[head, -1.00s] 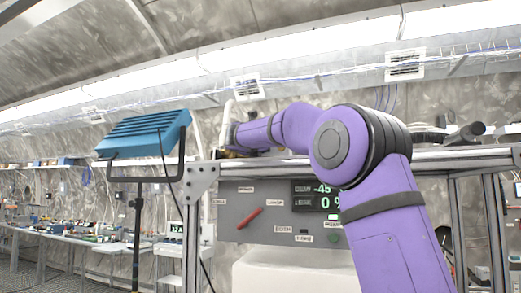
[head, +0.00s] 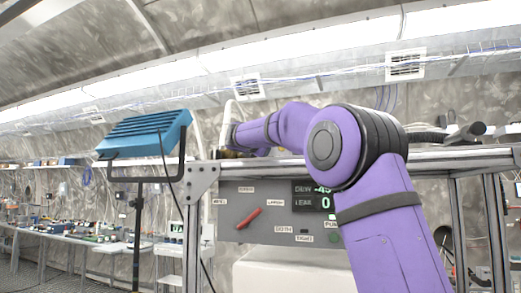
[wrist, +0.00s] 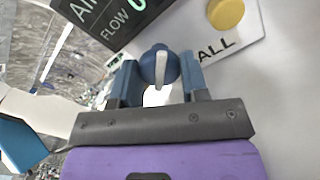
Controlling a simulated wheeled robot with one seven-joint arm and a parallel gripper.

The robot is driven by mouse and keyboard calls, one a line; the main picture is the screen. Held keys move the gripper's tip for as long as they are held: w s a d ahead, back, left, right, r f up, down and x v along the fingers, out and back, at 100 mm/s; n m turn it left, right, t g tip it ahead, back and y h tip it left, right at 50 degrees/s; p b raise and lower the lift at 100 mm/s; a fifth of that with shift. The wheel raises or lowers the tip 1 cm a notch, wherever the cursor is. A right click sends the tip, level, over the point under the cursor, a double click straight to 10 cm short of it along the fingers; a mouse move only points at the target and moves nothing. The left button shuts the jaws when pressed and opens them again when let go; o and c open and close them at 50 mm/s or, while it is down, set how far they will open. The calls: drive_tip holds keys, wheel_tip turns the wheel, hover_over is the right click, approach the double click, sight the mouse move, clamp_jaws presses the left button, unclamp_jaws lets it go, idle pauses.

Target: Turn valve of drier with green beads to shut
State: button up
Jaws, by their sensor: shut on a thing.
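In the wrist view, a round blue valve knob (wrist: 151,60) with a white pointer mark sits between the two blue-grey fingers of my gripper (wrist: 160,78). The gripper is shut on the knob. The white mark runs down the picture, toward my palm. A white plate (wrist: 235,45) with the letters "ALL" is beside the knob. In the head view, my arm reaches across the top of the bench frame, and its far end is at the back left, where the fingers and knob cannot be made out. No green beads can be made out in either view.
A grey panel (head: 225,222) with a red lever (head: 248,219) and lit readouts hangs under the frame rail (head: 430,160). A blue lamp (head: 146,133) stands left on a stand. In the wrist view, a yellow disc (wrist: 226,13) and a dark flow display (wrist: 115,18) are near the knob.

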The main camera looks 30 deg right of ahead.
idle(0.3)
drive_tip(key=o, duration=0.9)
drive_tip(key=shift+o, duration=0.2)
drive_tip(key=shift+a, duration=0.1)
drive_tip(key=v, duration=1)
drive_tip(key=shift+s+a, duration=0.25)
drive_tip(key=shift+s, duration=0.05)
